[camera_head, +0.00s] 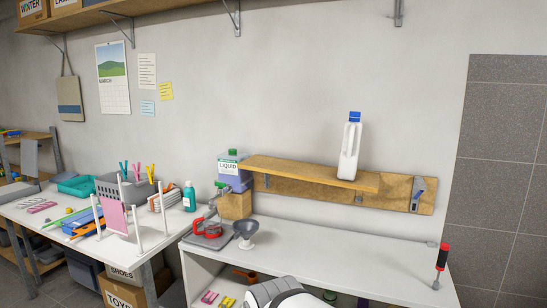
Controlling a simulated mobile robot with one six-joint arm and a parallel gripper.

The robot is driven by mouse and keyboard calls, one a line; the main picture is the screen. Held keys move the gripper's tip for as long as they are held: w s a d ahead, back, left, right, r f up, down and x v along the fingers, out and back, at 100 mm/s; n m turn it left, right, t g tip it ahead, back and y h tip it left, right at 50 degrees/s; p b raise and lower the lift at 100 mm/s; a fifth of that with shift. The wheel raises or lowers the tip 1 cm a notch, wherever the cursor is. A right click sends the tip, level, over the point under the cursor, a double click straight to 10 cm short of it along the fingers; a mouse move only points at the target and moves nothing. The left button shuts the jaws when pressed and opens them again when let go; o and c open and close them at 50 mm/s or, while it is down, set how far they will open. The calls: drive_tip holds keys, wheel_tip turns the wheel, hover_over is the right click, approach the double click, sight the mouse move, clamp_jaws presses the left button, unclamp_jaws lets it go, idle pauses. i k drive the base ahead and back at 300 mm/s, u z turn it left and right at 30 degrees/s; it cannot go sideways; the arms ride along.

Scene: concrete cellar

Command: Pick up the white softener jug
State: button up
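The white softener jug (351,151) with a blue cap stands on the right part of a narrow wooden wall shelf (300,172). It looks slightly tilted in the picture, and nothing stands right beside it. A grey and white rounded part at the bottom middle looks like my own arm. My gripper's fingers do not show.
Below the shelf is a white counter (340,253). On it are a grey funnel (245,232), a red-handled item (207,228) and an upright red-and-black screwdriver (441,262). A purple liquid jug (232,172) stands left of the shelf. The counter's middle is clear.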

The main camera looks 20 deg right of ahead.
sight(348, 162)
drive_tip(key=z, duration=0.55)
drive_tip(key=i, duration=1.45)
drive_tip(key=z, duration=0.55)
drive_tip(key=k, duration=0.85)
drive_tip(key=z, duration=0.15)
drive_tip(key=i, duration=0.85)
drive_tip(key=u, duration=0.1)
